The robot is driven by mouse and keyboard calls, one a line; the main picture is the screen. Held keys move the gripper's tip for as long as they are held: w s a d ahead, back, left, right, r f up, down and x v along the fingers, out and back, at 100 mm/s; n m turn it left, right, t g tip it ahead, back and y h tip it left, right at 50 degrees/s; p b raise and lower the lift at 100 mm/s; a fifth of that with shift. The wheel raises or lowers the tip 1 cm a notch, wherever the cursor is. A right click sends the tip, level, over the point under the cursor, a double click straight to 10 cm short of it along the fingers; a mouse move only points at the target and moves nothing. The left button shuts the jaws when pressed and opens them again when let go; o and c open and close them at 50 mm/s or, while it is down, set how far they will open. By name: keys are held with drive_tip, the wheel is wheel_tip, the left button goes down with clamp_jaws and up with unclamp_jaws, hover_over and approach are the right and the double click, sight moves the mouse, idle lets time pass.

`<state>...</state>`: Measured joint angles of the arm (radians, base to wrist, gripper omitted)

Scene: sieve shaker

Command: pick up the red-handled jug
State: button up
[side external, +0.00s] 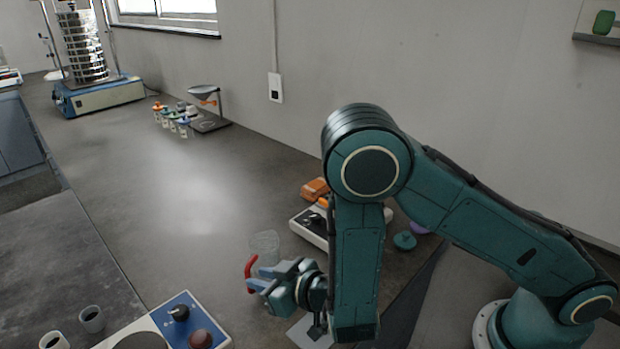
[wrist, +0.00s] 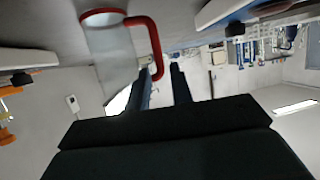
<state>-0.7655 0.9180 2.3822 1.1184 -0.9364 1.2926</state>
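The clear jug (side external: 265,243) stands on the dark bench, just beyond my gripper. Its red handle (side external: 251,267) points toward the front left. In the wrist view the clear jug (wrist: 113,55) and its red rim are at the upper left, with the red handle (wrist: 158,50) curving to its right. My gripper (side external: 270,279) is low at the handle with its fingers apart. In the wrist view the lower part of the handle appears between the fingertips of my gripper (wrist: 161,70); I cannot tell whether they touch it. The gripper hides part of the jug's lower side in the side view.
A white balance (side external: 312,228) with orange items (side external: 315,189) behind it stands right of the jug. A blue-and-white control box (side external: 190,322) and two small cups (side external: 92,319) are at the front left. A sieve shaker (side external: 100,94) stands far back. The bench middle is clear.

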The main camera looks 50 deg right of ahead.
sight(249, 275)
drive_tip(key=shift+w+a+f, duration=0.1)
drive_tip(key=shift+w+f, duration=0.1)
drive_tip(key=shift+w, duration=0.35)
drive_tip(key=shift+w, duration=0.1)
drive_tip(key=shift+x, duration=2.8)
clamp_jaws()
